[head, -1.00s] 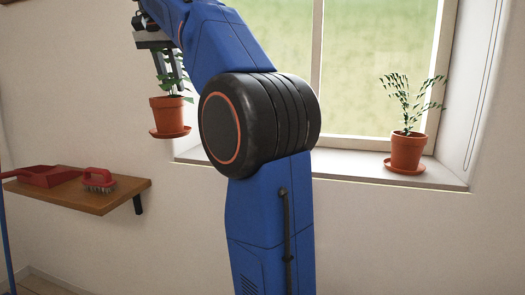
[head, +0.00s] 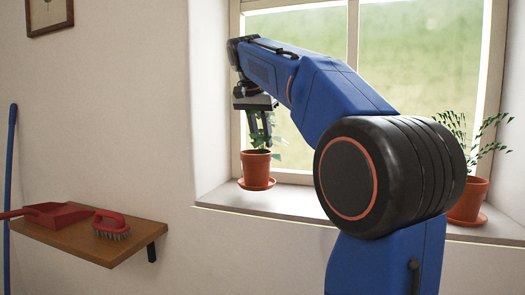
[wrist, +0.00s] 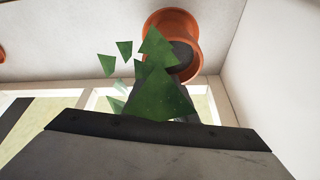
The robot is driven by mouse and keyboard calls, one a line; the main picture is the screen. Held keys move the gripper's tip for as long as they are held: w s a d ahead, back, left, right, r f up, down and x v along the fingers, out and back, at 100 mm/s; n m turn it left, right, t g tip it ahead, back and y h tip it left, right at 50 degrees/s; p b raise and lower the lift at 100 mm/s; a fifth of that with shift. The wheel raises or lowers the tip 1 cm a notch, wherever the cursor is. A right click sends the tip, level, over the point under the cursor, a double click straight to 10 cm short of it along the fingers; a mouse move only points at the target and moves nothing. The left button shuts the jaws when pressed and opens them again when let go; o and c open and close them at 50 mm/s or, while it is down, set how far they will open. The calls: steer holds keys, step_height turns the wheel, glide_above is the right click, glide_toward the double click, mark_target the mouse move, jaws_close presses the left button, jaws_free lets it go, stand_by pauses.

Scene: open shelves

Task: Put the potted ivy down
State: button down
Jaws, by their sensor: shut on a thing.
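The potted ivy (head: 257,165) is a terracotta pot on a saucer with green leaves. My gripper (head: 261,139) is above the pot, pointing down and shut on the plant's upper part among the leaves. The pot hangs upright at the left end of the window sill (head: 228,198). I cannot tell whether its saucer touches the sill. In the wrist view the ivy's pot (wrist: 188,30) shows past the dark gripper parts, with leaves (wrist: 160,90) covering part of it.
A second potted plant (head: 468,200) stands on the sill at the right, partly hidden by my arm. A wooden wall shelf (head: 85,240) at lower left holds a red dustpan (head: 48,214) and a red brush (head: 111,225). The left window reveal (head: 212,120) is close to the ivy.

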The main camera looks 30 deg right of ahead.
mark_target(262, 148)
steer(key=shift+f, duration=1.75)
steer(key=c, duration=1.5)
jaws_free()
steer(key=shift+f, duration=0.15)
steer(key=shift+o, duration=0.2)
steer(key=v, duration=1.2)
steer(key=s+a+f+n+y, duration=0.1)
steer(key=s+a+f+n, duration=0.3)
steer(key=s+f, duration=0.4)
steer(key=s+a+f+n+t+y, duration=0.1)
steer(key=s+a+f+n, duration=0.3)
steer(key=f, duration=1.9)
steer(key=s+a+f+n+t+y, duration=0.1)
steer(key=s+a+f+n, duration=0.3)
steer(key=s+f, duration=1)
steer(key=shift+a+f+n+y, duration=0.2)
steer(key=shift+f+n+y, duration=0.25)
steer(key=shift+f, duration=0.25)
